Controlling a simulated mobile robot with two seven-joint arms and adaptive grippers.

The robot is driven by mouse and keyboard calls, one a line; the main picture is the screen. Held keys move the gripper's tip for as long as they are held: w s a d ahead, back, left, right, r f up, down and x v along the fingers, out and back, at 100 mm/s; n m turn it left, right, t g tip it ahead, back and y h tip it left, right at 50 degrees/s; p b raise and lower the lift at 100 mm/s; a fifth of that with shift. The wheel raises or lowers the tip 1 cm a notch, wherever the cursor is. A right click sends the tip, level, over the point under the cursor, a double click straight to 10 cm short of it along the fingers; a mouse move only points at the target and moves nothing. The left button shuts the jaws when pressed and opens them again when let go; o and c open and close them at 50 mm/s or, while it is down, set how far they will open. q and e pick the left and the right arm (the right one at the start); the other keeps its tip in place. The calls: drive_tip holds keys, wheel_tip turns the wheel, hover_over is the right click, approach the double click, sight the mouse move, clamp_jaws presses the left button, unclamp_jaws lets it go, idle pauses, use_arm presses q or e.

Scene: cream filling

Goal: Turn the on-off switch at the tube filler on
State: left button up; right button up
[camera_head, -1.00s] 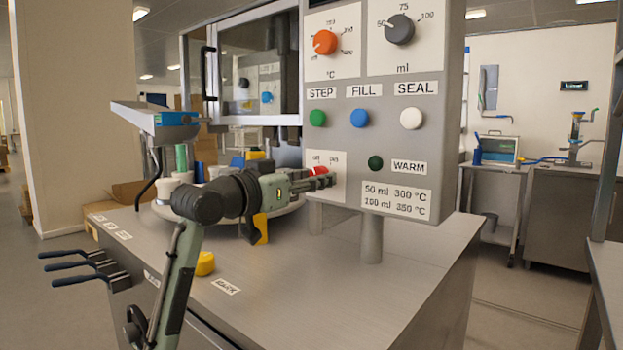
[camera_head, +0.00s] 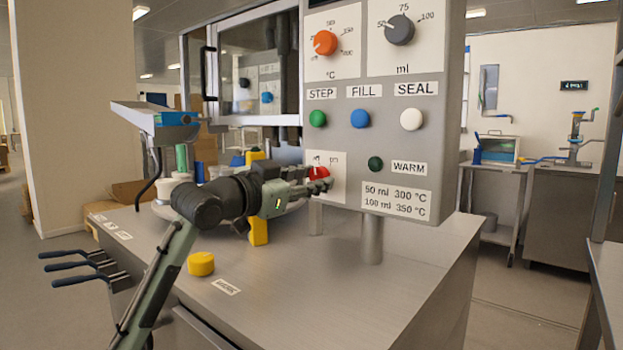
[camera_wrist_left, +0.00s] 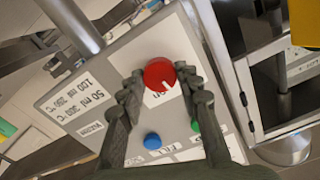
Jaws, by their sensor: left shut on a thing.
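The on-off switch is a round red knob (camera_head: 319,173) on a white plate (camera_head: 340,190) low on the left of the tube filler's grey front panel (camera_head: 345,95). My left gripper (camera_head: 322,184) is at the knob, its fingers partly covering it in the head view. In the left wrist view the red knob (camera_wrist_left: 159,73) sits between the two fingertips of the left gripper (camera_wrist_left: 161,76), which is shut on it. A white mark on the knob points toward the lower right there. My right gripper is out of view.
Green (camera_head: 317,119), blue (camera_head: 360,118) and white (camera_head: 411,119) buttons sit above the switch, with orange (camera_head: 325,43) and grey (camera_head: 399,30) dials higher up. A yellow cylinder (camera_head: 201,264) stands on the metal worktop (camera_head: 300,300). The worktop's right side is clear.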

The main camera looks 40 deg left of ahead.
use_arm(q)
drive_tip(key=m, duration=0.4)
drive_tip(key=shift+m, duration=2.3)
drive_tip(key=o, duration=1.2)
drive_tip(key=shift+c, duration=0.2)
drive_tip(key=shift+s, duration=0.15)
drive_tip(key=s, duration=1.1)
drive_tip(key=shift+s+a, duration=0.35)
drive_tip(key=shift+a, duration=0.1)
